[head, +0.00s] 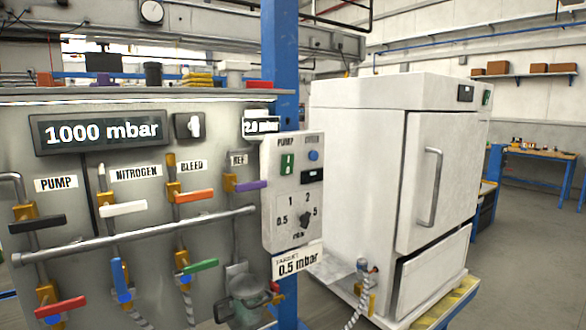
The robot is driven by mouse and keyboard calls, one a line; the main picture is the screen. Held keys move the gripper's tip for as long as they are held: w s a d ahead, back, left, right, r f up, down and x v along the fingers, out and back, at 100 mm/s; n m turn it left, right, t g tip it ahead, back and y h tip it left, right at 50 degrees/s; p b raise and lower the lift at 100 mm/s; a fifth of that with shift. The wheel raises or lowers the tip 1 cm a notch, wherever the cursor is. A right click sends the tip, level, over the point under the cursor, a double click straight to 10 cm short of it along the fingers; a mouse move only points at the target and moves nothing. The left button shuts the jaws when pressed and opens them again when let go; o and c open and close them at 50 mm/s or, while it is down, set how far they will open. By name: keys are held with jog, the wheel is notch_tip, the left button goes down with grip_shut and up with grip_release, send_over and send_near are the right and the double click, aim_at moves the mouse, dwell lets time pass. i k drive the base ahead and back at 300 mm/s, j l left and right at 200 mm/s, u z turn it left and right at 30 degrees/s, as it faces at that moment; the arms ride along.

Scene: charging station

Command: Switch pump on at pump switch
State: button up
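A white control box (292,195) hangs at the right end of the grey metal panel (85,165), in front of a blue post. Under its PUMP label sits a small green switch (287,164) with a white mark; its on or off position is too small to tell. A blue round button (313,155) is to its right, and a dial (305,220) marked 0.5, 1, 2 and 5 is below. The large display (103,131) reads 1000 mbar. My gripper is not in view.
A grey vessel (245,302) hangs below the box. A white cabinet (375,170) stands close on the right. Open floor (525,240) shows farther right.

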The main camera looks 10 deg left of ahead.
aim_at(287, 164)
jog(key=u, duration=0.65)
